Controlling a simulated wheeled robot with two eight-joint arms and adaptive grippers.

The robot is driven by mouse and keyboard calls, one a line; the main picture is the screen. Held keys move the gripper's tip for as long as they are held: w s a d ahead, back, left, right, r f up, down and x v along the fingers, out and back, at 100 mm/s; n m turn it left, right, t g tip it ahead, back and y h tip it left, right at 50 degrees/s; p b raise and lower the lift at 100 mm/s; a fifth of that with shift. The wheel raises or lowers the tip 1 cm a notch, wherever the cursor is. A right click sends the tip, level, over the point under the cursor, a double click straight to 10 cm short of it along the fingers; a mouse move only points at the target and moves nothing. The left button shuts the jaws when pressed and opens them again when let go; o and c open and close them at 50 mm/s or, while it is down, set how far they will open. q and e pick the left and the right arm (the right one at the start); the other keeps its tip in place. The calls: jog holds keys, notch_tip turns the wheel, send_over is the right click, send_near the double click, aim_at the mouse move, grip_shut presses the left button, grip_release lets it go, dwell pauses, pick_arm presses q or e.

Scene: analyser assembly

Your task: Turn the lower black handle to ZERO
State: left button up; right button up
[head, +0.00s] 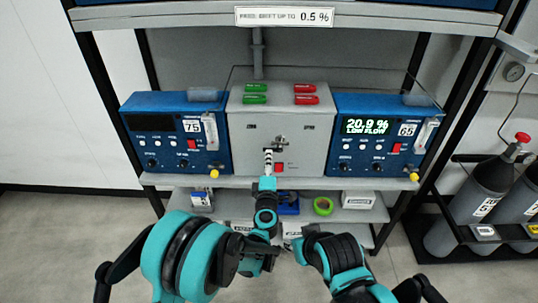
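A grey panel (240,150) stands between two blue analysers on the shelf. A small dark handle (280,142) sits on its lower middle, below two small labels too small to read. My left gripper (268,157) reaches up from below to the panel, its tip just below and left of this handle. The gripper is seen from behind and small, so I cannot tell whether its fingers are open or touch the handle. My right arm (340,258) is folded low at the bottom centre; its gripper is not clearly visible.
A lower shelf holds green tape (323,206). Gas cylinders (482,190) stand at right.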

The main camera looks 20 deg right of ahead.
pick_arm(q)
jog(key=v, duration=0.7)
jog(key=shift+s, duration=0.15)
